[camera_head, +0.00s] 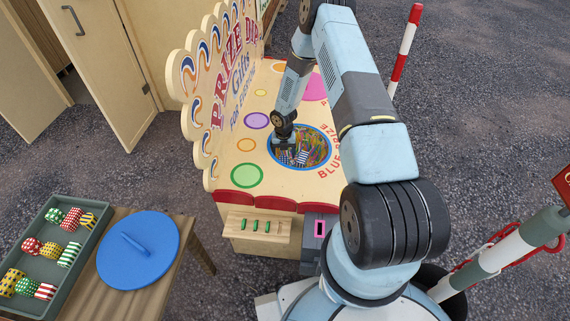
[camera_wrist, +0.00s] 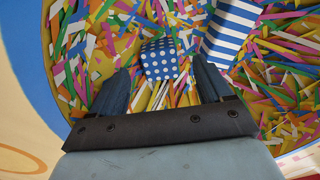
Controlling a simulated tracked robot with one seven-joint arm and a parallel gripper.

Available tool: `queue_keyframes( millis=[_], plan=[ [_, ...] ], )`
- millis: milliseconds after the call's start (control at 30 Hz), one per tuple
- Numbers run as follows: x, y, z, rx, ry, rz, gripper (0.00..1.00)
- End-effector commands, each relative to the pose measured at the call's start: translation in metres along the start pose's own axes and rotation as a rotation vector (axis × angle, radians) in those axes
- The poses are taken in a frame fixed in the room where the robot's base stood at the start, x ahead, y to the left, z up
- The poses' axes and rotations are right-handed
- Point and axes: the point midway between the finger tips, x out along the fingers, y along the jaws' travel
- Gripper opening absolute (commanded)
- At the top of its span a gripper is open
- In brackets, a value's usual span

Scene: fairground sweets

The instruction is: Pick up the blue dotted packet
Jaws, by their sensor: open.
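The blue packet with white dots (camera_wrist: 160,58) lies among coloured paper strips, between the tips of my gripper (camera_wrist: 160,74) in the wrist view. My gripper's fingers are open, one on each side of it, and a gap shows on both sides. I cannot tell how deep the fingers reach beside it. In the head view my gripper (camera_head: 285,141) is at the left part of the round blue-rimmed hole (camera_head: 270,152) in the fairground stand, and the dotted packet cannot be made out there.
A blue-and-white striped packet (camera_wrist: 234,27) lies right of the dotted one. The hole's blue rim (camera_wrist: 36,75) is at left. A green-grey tray (camera_head: 72,205) of patterned packets and a blue lid (camera_head: 139,262) are on a wooden table. The stand's sign board (camera_head: 222,95) rises behind.

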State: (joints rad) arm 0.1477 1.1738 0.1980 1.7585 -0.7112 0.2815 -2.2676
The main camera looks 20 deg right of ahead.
Motion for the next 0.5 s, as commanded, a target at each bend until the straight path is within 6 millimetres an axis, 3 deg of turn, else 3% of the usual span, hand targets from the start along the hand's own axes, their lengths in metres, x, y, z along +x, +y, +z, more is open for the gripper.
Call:
queue_keyframes(
  millis=[167,500],
  plan=[
    [0.011,0.000,-0.001,0.000,0.002,0.000,0.79],
    [0.052,0.000,-0.001,0.001,0.002,0.000,0.79]
  ],
)
